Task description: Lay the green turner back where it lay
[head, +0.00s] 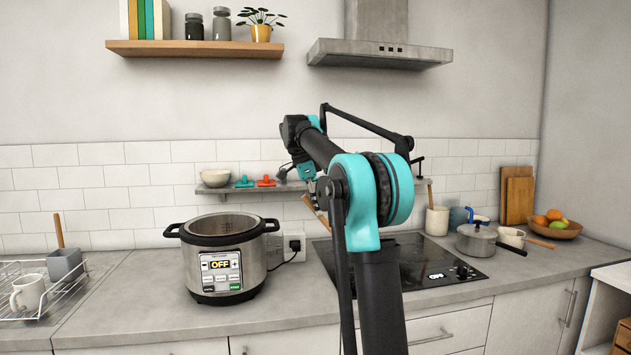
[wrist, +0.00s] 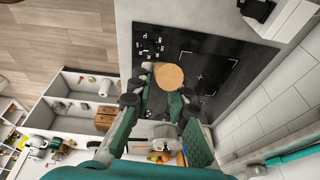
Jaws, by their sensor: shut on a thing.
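My gripper (head: 312,188) is shut on a wooden-handled utensil, taken as the green turner, whose tan handle (head: 318,213) slants down to the right above the counter behind the cooker. In the wrist view the round wooden end (wrist: 168,76) shows between the fingertips of my gripper (wrist: 162,98), with the black cooktop beyond it. The utensil's head is not clear in either view, and my arm hides part of the gripper in the head view.
A multicooker (head: 225,268) stands left of the held handle. A grey wall shelf (head: 222,189) behind carries a bowl and small green and orange items. The cooktop (head: 440,262) lies right, with a lidded pot (head: 476,241) beside it. Bare counter (head: 130,298) shows left of the cooker.

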